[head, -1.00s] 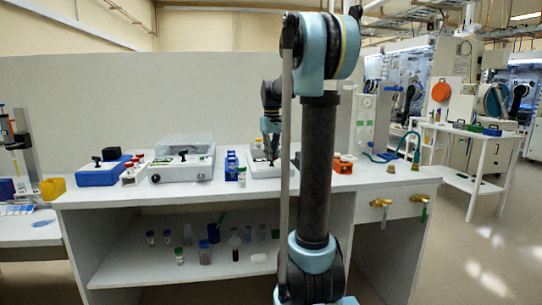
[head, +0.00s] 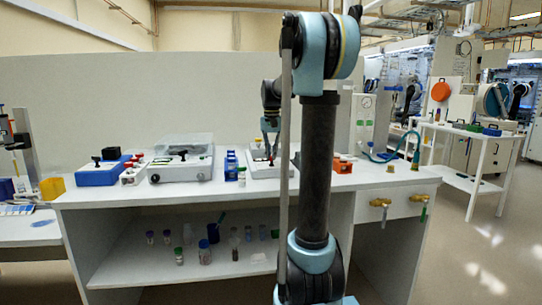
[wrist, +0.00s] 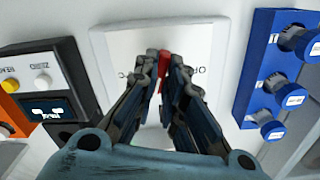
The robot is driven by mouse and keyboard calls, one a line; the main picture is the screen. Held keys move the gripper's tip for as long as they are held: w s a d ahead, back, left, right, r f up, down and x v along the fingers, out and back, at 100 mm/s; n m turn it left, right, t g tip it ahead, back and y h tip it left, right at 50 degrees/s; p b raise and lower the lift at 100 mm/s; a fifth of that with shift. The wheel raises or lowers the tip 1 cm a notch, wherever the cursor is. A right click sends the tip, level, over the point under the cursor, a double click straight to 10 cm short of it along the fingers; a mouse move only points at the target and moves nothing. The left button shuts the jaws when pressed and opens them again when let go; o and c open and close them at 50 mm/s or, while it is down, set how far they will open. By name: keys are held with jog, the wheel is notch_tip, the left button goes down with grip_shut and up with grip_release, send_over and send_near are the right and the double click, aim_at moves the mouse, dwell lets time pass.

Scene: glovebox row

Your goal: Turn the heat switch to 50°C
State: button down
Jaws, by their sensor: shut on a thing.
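My gripper (wrist: 163,75) is shut on a small red switch handle (wrist: 163,57) in the wrist view. The handle rises from a white panel (wrist: 112,45), and the fingers hide most of it. A few printed letters show on the panel beside the fingers, but I cannot read a temperature mark. In the head view my gripper (head: 271,154) reaches down to the low white device (head: 285,172) on the bench, partly hidden behind my own arm.
A blue rack (wrist: 262,62) with several capped vials stands close on the right in the wrist view. A black unit (wrist: 45,75) with a display and yellow button is close on the left. A white instrument (head: 180,172) stands further left on the bench.

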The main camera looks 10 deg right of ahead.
jog(key=shift+m, duration=0.5)
jog(key=c, duration=1.7)
grip_release()
notch_tip(320, 180, up, 12)
jog(key=shift+w, duration=0.1)
